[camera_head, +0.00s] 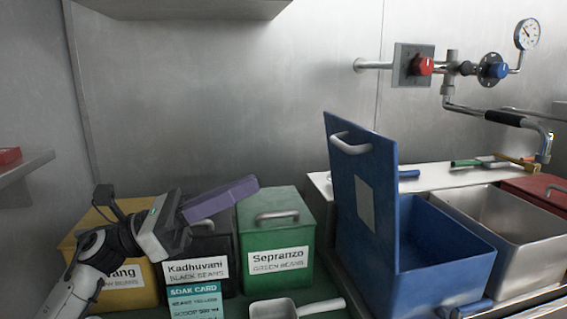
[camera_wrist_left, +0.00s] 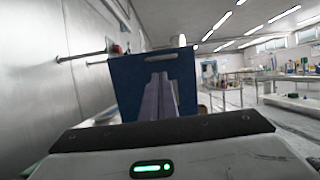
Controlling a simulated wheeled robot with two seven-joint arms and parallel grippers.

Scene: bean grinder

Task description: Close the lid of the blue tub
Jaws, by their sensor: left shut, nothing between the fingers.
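The blue tub (camera_head: 440,284) stands at the right in the head view and is open. Its blue lid (camera_head: 376,168) stands nearly upright along the tub's left side, with a metal handle (camera_head: 350,144) near its top and a pale label patch. My left gripper (camera_head: 254,186) is shut and empty, its purple fingers pointing right toward the lid, above the black and green bins and apart from the lid. In the left wrist view the lid (camera_wrist_left: 128,85) stands ahead of the shut fingers (camera_wrist_left: 160,85), which cover part of it. My right gripper is not in view.
Below my left gripper stand a yellow bin (camera_head: 136,292), a black bin (camera_head: 212,250) and a green bin (camera_head: 305,235). A metal scoop (camera_head: 275,308) and a teal card (camera_head: 195,300) are in front. A steel tub (camera_head: 515,235) stands right of the blue tub. Pipes and valves (camera_head: 455,68) are on the wall.

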